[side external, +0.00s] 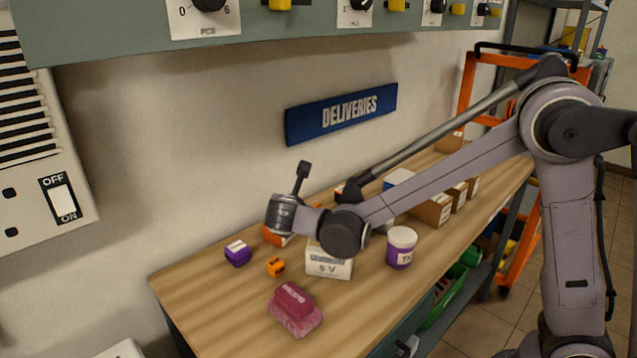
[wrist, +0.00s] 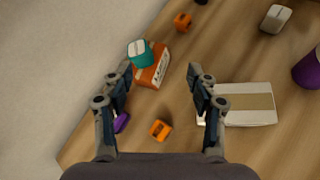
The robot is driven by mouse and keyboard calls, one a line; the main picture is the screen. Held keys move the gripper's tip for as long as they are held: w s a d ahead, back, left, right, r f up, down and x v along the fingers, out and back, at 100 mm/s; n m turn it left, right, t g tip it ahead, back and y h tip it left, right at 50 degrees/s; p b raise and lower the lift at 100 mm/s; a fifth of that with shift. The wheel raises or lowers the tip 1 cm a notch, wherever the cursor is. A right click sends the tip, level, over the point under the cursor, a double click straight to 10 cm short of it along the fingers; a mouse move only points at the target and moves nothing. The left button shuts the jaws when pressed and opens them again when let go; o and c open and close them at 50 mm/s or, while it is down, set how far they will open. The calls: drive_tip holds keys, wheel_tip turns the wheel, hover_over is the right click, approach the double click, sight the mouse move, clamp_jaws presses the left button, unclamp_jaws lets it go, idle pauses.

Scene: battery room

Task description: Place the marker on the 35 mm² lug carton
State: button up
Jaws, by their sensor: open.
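In the wrist view my gripper (wrist: 159,72) is open, its two fingers apart with nothing held between them. In the side view its wrist is above the left part of the bench, and the fingers cannot be made out. No pen-like marker can be identified for certain, and no legible 35 mm² label shows. Several brown cartons (side external: 432,209) stand in a row further right on the bench, their labels unreadable. An orange carton (wrist: 152,72) lies ahead between the fingertips, with a teal, white-topped item (wrist: 141,54) on or against it.
A white 6 V box (side external: 329,264), a purple jar (side external: 401,249), a pink block (side external: 295,310), a purple block (side external: 237,254) and a small orange piece (side external: 275,267) stand on the bench (side external: 210,305). Another orange piece (wrist: 183,20) shows in the wrist view. The bench's front left is clear.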

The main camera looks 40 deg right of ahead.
drive_tip(key=s+d+m, duration=0.1)
drive_tip(key=s+m, duration=0.1)
drive_tip(key=s+d+r+m+y, duration=0.1)
drive_tip(key=s+m, duration=0.1)
drive_tip(key=s+d+m+g+y, duration=0.1)
drive_tip(key=s+m, duration=0.1)
drive_tip(key=shift+s+d+r, duration=0.2)
drive_tip(key=shift+s+d, duration=0.15)
drive_tip(key=s+f+m+y, duration=0.2)
drive_tip(key=s+m+y, duration=0.4)
drive_tip(key=s+m, duration=1)
drive_tip(key=shift+s+a+m, duration=0.15)
drive_tip(key=shift+s+m, duration=0.2)
drive_tip(key=shift+m, duration=0.15)
